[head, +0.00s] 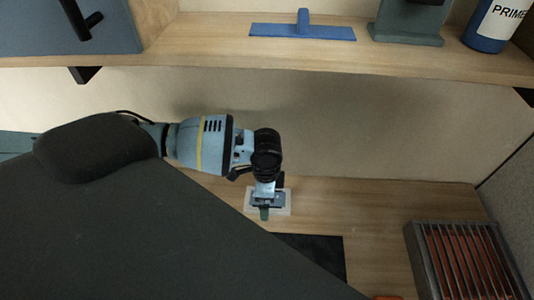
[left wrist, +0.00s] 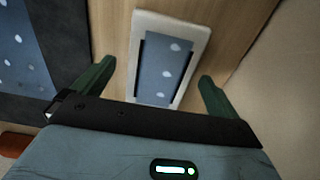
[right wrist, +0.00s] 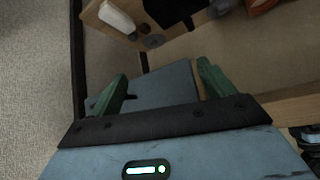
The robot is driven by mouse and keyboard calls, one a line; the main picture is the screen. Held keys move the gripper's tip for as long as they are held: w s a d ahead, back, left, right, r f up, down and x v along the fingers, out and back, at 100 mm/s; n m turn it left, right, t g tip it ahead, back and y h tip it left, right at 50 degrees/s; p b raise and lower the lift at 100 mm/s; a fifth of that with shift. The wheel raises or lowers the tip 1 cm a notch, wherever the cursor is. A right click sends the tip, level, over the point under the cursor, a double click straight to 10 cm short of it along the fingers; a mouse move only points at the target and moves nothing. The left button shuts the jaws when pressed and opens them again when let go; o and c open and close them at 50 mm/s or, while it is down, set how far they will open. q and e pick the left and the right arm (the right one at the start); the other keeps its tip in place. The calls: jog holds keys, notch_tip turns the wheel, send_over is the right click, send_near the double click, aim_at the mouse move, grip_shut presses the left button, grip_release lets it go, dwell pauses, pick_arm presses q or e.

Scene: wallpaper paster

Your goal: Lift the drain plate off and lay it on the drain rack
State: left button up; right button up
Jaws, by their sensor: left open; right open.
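A small blue-grey plate with pale spots (left wrist: 166,68), which I take for the drain plate, lies inside a white rectangular frame (left wrist: 197,35). The white frame also shows on the wooden surface in the head view (head: 284,207). My left gripper (left wrist: 156,71) is open, with one green finger on each side of the frame; whether it touches is unclear. In the head view the left gripper (head: 265,212) covers most of the plate. A metal slatted rack (head: 412,250), likely the drain rack, stands at the right. My right gripper (right wrist: 162,70) is open and empty.
A dark mat (head: 327,248) lies right of the frame, partly hidden. A shelf above (head: 200,45) holds a blue spreader (head: 300,31), a grey-blue stand (head: 405,35) and a primer bottle (head: 497,20). A blue-grey panel (right wrist: 165,88) lies beyond my right fingers.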

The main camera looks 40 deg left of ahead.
pick_arm(q)
jog(key=shift+f, duration=0.25)
jog(key=c, duration=1.2)
jog(key=shift+o, duration=0.2)
jog(key=shift+r+p, duration=0.75)
jog(key=shift+r, duration=0.5)
pick_arm(e)
jog(key=shift+w+r+t, duration=0.3)
jog(key=shift+w+r, duration=0.8)
jog(key=shift+r, duration=0.15)
pick_arm(q)
jog(key=shift+r+p, duration=0.45)
jog(key=shift+r, duration=0.4)
jog(key=shift+r+p, duration=0.5)
jog(key=shift+r, duration=0.7)
pick_arm(e)
jog(key=shift+w+r, duration=0.7)
jog(key=shift+r, duration=0.25)
